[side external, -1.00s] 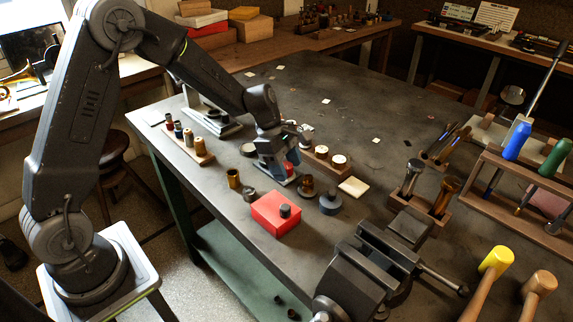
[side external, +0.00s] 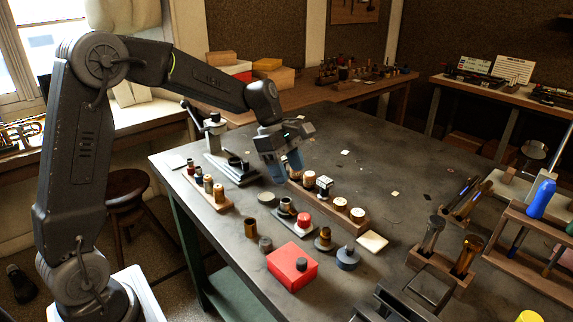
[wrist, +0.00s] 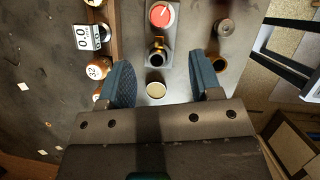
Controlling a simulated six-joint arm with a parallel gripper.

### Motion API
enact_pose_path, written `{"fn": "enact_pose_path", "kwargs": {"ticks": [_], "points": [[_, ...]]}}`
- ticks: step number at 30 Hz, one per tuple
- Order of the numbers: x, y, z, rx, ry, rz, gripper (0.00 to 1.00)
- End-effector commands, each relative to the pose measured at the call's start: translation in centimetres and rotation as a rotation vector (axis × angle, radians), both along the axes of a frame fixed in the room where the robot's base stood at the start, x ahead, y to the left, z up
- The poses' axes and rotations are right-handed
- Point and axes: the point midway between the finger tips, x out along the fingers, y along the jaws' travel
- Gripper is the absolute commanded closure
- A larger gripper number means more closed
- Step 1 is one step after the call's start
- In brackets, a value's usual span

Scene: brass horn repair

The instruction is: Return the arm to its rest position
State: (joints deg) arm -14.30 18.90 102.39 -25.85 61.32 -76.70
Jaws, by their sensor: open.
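My gripper (side external: 283,165) is in the air above the dark workbench top (side external: 400,150), clear of the small parts below it. In the wrist view its two blue-grey fingers (wrist: 164,82) stand wide apart with nothing held between them. Below the fingers lie a dull round disc (wrist: 155,90), a dark-bored brass piece (wrist: 156,56) and a red-topped piece (wrist: 161,15). The red-topped piece also shows in the side view (side external: 304,219), on a small grey plate.
A wooden rack with white-topped pieces (side external: 340,204) stands right of my gripper. A red box (side external: 292,267) sits nearer the front. A lever-handled stand (side external: 214,135) is behind to the left. The bench's far middle is mostly clear.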

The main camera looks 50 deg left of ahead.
Motion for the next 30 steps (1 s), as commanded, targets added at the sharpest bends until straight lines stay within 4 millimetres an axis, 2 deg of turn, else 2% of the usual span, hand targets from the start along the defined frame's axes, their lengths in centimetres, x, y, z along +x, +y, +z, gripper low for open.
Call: {"fn": "enact_pose_path", "kwargs": {"ticks": [4, 13, 17, 20, 23, 27, 30], "points": [[-0.1, 0.3, 0.8, 0.0, 0.0, 0.001, 0.42], [-0.1, 0.4, 0.9, 0.0, 0.0, 0.0, 0.42], [-0.9, -0.1, 1.7, 0.024, -0.032, -0.056, 0.42], [-2.9, -1.0, 3.2, 0.078, -0.102, -0.188, 0.42], [-5.9, -2.2, 5.0, 0.166, -0.204, -0.391, 0.42], [-10.8, -3.6, 6.8, 0.309, -0.341, -0.709, 0.42], [-14.2, -4.3, 7.4, 0.415, -0.427, -0.937, 0.42]]}}
